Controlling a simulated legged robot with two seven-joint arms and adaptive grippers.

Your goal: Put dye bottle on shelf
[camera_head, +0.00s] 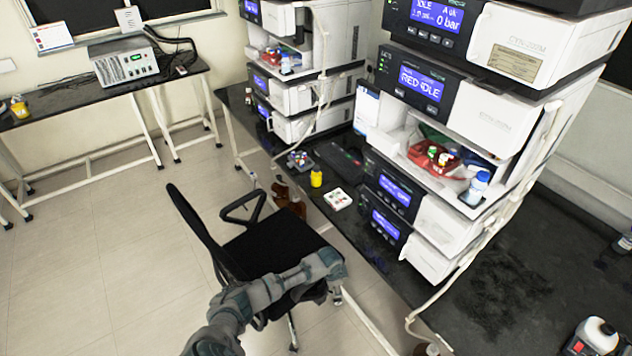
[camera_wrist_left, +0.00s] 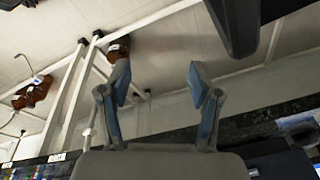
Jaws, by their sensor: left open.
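A small yellow bottle (camera_head: 316,177), possibly the dye bottle, stands upright on the black bench beside a white tray. Open shelves show in the column stacks: the near one (camera_head: 447,176) holds a red tray with small vials and a white bottle with a blue cap (camera_head: 475,187); the far one also holds small bottles. My left arm reaches in from the bottom, its hand (camera_head: 326,268) over the black chair, in front of the bench and apart from the yellow bottle. In the left wrist view the left gripper (camera_wrist_left: 158,72) is open and empty. My right gripper is not visible.
A black chair (camera_head: 262,252) stands before the bench. Brown bottles (camera_wrist_left: 118,50) are low by the bench legs. A white tray (camera_head: 338,199) and a vial rack (camera_head: 300,160) lie near the bench edge. White tubes hang along the stacks. Floor is clear at left.

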